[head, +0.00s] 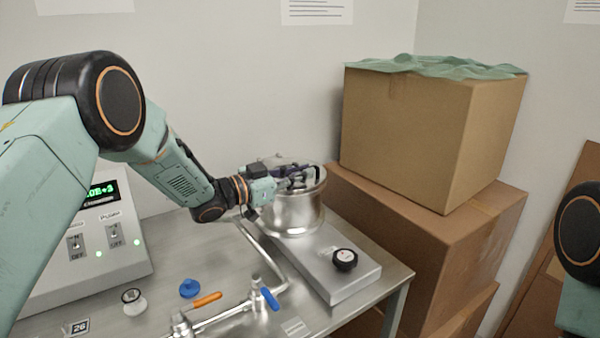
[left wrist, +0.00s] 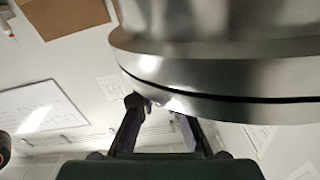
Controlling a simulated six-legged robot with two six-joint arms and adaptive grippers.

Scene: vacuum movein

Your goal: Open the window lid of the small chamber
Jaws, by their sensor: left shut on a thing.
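The small chamber (head: 292,215) is a shiny steel cylinder on a grey metal base with a black knob, on the steel table. Its window lid (head: 282,162) is at the top, partly hidden by my left gripper. My left gripper (head: 303,174) comes in from the left and is at the lid's near side, shut on the edge of the lid. In the left wrist view the fingers (left wrist: 157,115) reach the steel rim of the lid (left wrist: 215,95), with a dark gap line along the rim. My right gripper is out of view; only part of my right arm shows at the right edge.
A control box (head: 85,245) with a green display stands at the left. A pipe with orange and blue valve handles (head: 270,298), a blue cap (head: 189,288) and a white-black fitting (head: 133,301) are in front. Cardboard boxes (head: 425,135) stand close on the right.

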